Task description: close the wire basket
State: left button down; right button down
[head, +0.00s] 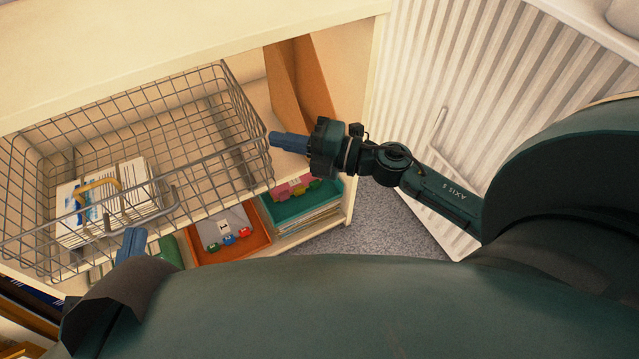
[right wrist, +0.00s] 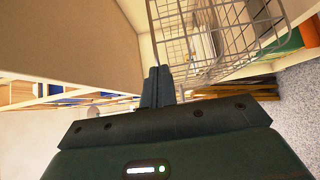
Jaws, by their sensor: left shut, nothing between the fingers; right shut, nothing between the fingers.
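The grey wire basket (head: 215,125) sticks out of the pale cabinet at the left of the head view. A stack of printed papers (head: 130,185) lies in it, with a yellow curved piece (head: 98,184) on top. A curved wire handle (head: 172,198) shows at its front. My left gripper (head: 130,246) is shut and empty just below the basket's front; its arm is mostly hidden. My right gripper (head: 290,142) is shut and empty beside the basket's right side; I cannot tell if they touch. In the right wrist view its fingers (right wrist: 158,86) stand beside the wire mesh (right wrist: 215,40).
Below the basket, an orange tray (head: 228,250) and a green tray (head: 310,205) hold papers and small coloured items. A brown upright panel (head: 300,85) stands right of the basket. A white ribbed panel (head: 450,90) stands at the right. Grey carpet (head: 378,215) is clear.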

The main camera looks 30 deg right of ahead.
jog(key=w, duration=0.4)
jog(key=shift+d+r, duration=0.1)
dwell(0.3)
